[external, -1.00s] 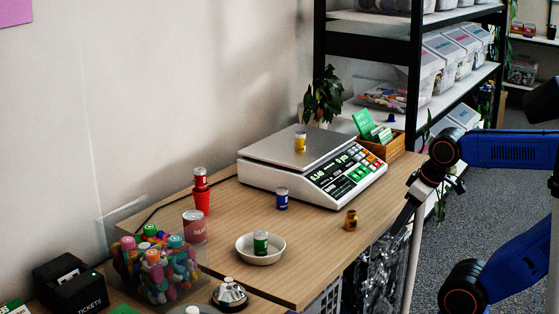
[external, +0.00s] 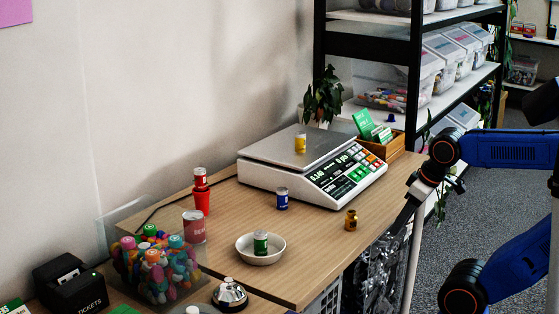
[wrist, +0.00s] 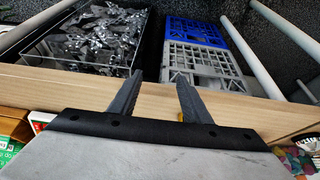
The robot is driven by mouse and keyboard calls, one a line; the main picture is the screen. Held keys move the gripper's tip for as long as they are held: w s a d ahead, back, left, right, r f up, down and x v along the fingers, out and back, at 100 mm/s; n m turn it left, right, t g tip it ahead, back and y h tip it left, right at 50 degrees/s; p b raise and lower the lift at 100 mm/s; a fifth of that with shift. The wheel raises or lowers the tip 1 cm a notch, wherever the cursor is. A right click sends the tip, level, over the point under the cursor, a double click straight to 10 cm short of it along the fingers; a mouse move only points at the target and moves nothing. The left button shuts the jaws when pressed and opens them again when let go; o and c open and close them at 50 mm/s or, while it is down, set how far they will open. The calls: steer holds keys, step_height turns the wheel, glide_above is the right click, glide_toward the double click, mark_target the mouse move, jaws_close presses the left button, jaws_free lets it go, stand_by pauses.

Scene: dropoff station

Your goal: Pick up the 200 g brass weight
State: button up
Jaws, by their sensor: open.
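The brass weight (external: 351,220) is a small gold-brown cylinder with a knob. It stands upright on the wooden table (external: 310,240) near its right edge, in front of the scale. My gripper (external: 396,228) is just right of it in the external view, beside the table edge, and apart from it. In the wrist view my gripper (wrist: 158,76) has its two dark fingers spread with nothing between the tips. A small orange-yellow patch shows by the right finger there; I cannot tell whether it is the weight.
A counting scale (external: 312,170) bears a yellow can (external: 300,142). A blue can (external: 282,198) and a white bowl (external: 261,250) with a green can (external: 260,243) stand left of the weight. In the wrist view, crates (wrist: 205,62) lie below the table edge.

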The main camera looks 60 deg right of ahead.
steer(key=shift+o, duration=0.3)
step_height(320, 180, up, 19)
steer(key=n+g, duration=0.5)
steer(key=n, duration=1)
glide_above(351, 212)
step_height(351, 212, down, 12)
steer(key=shift+s+r, duration=0.1)
steer(key=shift+s, duration=0.05)
steer(key=shift+f, duration=2.65)
jaws_close()
